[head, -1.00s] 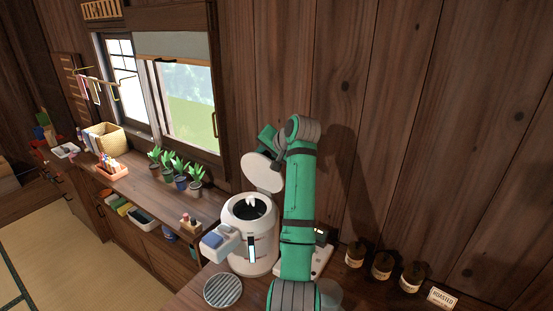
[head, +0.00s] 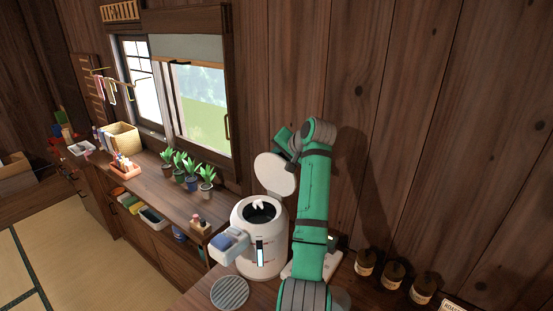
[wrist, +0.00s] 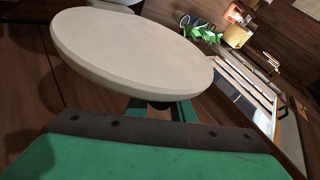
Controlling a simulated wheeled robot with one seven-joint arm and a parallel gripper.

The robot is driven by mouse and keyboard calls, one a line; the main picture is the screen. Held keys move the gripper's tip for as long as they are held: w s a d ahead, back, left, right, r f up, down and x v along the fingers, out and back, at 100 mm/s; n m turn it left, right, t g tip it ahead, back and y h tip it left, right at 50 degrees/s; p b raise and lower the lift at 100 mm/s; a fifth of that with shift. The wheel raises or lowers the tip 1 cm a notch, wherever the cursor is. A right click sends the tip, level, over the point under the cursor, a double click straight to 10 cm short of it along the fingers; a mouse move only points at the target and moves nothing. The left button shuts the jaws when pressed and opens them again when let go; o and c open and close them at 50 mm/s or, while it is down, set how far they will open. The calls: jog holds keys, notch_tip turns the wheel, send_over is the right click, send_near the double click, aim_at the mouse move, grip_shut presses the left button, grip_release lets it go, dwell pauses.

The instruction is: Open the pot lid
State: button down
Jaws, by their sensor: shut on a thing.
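The white pot (head: 262,252) stands on the wooden counter with its round top opening uncovered. Its white lid (head: 276,174) is raised and tilted steeply up at the back of the pot. In the wrist view the lid (wrist: 130,50) fills the upper middle as a broad pale oval. My gripper (wrist: 160,106) is at the lid's lower edge, shut on the lid; the exact contact is mostly hidden. In the head view my green arm rises right of the pot and bends toward the lid, and its fingertips are not visible.
A pale blue-and-white block (head: 229,243) is at the pot's front left. A striped round trivet (head: 230,292) lies in front. Potted plants (head: 188,172) stand to the left by the window. Dark jars (head: 392,275) stand to the right. The wooden wall is close behind.

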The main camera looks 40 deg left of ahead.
jog(key=shift+w+d+f, duration=0.1)
jog(key=shift+d+f, duration=0.1)
jog(key=shift+f, duration=0.2)
jog(key=shift+w+d+f, duration=0.1)
jog(key=shift+d+f, duration=0.05)
jog(key=shift+f, duration=0.25)
jog(key=c, duration=1.5)
grip_release()
jog(key=shift+c, duration=0.2)
jog(key=v, duration=1.1)
jog(key=shift+a+r, duration=0.2)
jog(key=shift+w, duration=0.1)
